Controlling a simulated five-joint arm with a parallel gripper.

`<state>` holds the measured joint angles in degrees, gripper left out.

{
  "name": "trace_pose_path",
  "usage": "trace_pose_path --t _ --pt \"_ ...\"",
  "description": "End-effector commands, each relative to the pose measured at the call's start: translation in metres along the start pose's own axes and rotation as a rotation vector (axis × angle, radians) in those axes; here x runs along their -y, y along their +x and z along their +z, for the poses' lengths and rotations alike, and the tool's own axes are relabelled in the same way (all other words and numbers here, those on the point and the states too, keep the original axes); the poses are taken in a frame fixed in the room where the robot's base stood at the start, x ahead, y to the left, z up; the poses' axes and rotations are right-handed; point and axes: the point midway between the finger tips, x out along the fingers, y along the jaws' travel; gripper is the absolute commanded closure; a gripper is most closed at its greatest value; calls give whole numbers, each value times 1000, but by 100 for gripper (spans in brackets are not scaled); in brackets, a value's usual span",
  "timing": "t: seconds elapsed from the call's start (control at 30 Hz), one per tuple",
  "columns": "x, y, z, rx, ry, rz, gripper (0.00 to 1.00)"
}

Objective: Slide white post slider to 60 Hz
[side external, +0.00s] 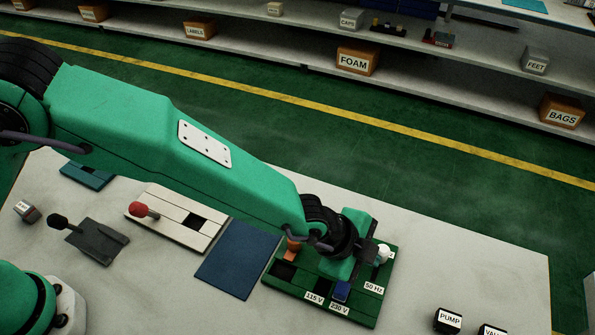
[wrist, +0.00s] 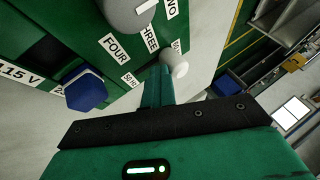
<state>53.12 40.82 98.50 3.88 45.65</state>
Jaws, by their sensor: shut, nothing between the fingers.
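The white post slider (side external: 384,253) stands at the far right corner of the green panel (side external: 345,312), close to a mostly covered label. My gripper (side external: 375,270) is shut and empty, low over the panel beside the post. I cannot tell whether it touches the post.
A blue post (side external: 341,291) stands by the 115 V and 230 V labels, with an orange part (side external: 293,249) behind. A grey knob (wrist: 125,12) is close to my gripper. A blue mat (side external: 238,258) and red-knobbed lever (side external: 139,210) lie left.

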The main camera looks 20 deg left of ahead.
Motion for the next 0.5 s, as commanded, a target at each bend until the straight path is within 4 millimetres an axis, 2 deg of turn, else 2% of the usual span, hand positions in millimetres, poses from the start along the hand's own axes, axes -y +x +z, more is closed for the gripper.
trace_pose_path --t 0.03,0.27,0.5 --pt "5 1 3 -1 -8 -8 100" --pt "6 -2 2 -2 -9 -11 100" --pt "6 -17 1 -4 -8 -11 100"
